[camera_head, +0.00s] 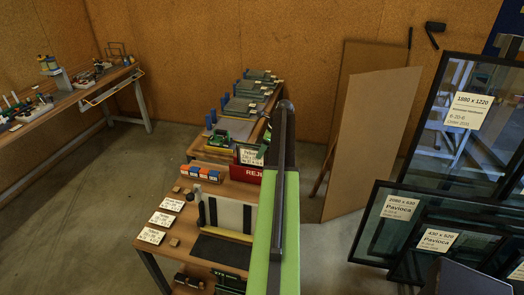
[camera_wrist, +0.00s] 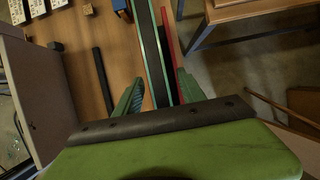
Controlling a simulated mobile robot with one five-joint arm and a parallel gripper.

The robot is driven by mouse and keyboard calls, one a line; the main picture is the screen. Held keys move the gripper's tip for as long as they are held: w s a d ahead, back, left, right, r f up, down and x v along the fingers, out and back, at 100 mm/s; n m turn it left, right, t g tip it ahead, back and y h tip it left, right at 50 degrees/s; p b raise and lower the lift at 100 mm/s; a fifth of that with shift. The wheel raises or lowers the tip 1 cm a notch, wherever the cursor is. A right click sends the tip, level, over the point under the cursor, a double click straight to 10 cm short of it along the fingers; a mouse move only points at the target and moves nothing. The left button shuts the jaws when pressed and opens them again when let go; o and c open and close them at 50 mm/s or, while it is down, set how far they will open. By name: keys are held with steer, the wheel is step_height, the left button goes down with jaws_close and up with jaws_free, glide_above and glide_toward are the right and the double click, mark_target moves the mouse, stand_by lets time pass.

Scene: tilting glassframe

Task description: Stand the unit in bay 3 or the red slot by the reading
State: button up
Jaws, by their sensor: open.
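In the wrist view my gripper (camera_wrist: 160,77) is open, with one green finger on each side of a dark upright slab with teal edges (camera_wrist: 149,40), perhaps the unit. I cannot tell whether the fingers touch it. A red panel (camera_wrist: 169,35) runs close along the slab's right side. In the head view the red slot (camera_head: 246,176), lettered "REJ", is at the bench's right edge, with a dark green-edged thing and a white card (camera_head: 250,156) above it. My green arm hides part of the lettering and my fingertips. Bay 3 cannot be picked out by number.
Wooden bench (camera_head: 215,187) carries label cards (camera_head: 162,218), a row of orange-and-blue blocks (camera_head: 200,173) and a pale upright panel (camera_head: 228,214) by a dark mat (camera_head: 220,250). Grey fixtures with blue posts (camera_head: 245,103) line the back. Glass frames (camera_head: 455,125) lean at right.

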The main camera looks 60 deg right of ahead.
steer(key=p+v, duration=1.5)
steer(key=v, duration=0.2)
steer(key=shift+r+p, duration=0.2)
steer(key=shift+p, duration=0.15)
